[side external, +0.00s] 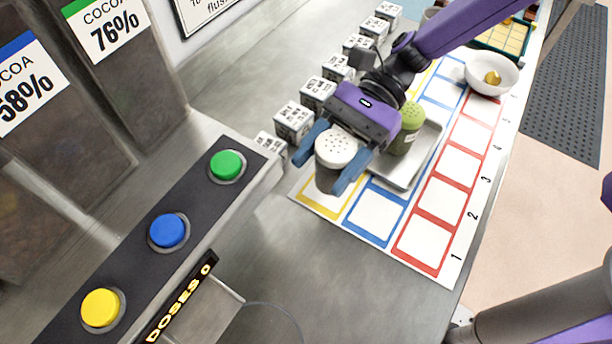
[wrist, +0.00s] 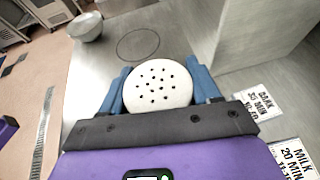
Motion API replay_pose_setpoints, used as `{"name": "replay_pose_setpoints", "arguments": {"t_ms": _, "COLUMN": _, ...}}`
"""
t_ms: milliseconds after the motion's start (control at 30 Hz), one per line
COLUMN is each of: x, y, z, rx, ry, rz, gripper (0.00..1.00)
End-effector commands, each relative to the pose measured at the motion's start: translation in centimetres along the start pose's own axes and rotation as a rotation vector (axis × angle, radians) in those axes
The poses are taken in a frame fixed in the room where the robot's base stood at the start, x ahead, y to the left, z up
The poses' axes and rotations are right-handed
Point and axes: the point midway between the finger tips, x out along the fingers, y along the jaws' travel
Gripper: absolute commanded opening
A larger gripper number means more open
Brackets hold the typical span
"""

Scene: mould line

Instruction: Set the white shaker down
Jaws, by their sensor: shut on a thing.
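The white shaker (side external: 336,148), with a round lid full of small holes and a dark body, is held upright between the blue fingers of my gripper (side external: 322,172). In the wrist view the shaker's lid (wrist: 158,86) sits between both fingers, which press on its sides. In the side view it appears over or beside the front yellow-outlined square (side external: 322,206). Its base is partly hidden, and I cannot tell if it touches the surface. A thin dark ring (wrist: 138,44) is marked on the bare bench beyond the shaker in the wrist view.
Labelled cubes (side external: 293,121) line the left. A white bowl (side external: 492,76) stands farther back. A panel with green (side external: 227,165), blue and yellow buttons is at front left. Bench between is clear.

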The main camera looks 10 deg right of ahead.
Motion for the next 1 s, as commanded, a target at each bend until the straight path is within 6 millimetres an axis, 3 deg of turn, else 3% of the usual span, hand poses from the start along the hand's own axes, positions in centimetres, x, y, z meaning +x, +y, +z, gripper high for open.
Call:
{"name": "replay_pose_setpoints", "arguments": {"t_ms": 233, "x": 1.8, "y": -2.1, "z": -2.1, "rx": -0.002, "ry": 0.0, "rz": 0.001, "gripper": 0.27}}
{"name": "replay_pose_setpoints", "arguments": {"t_ms": 467, "x": 2.6, "y": -2.9, "z": -3.1, "rx": -0.001, "ry": 0.0, "rz": 0.001, "gripper": 0.27}}
{"name": "replay_pose_setpoints", "arguments": {"t_ms": 667, "x": 3.5, "y": -2.8, "z": -5.5, "rx": -0.001, "ry": 0.0, "rz": 0.001, "gripper": 0.27}}
{"name": "replay_pose_setpoints", "arguments": {"t_ms": 1000, "x": 3.6, "y": -2.8, "z": -5.7, "rx": -0.002, "ry": -0.001, "rz": 0.0, "gripper": 0.27}}
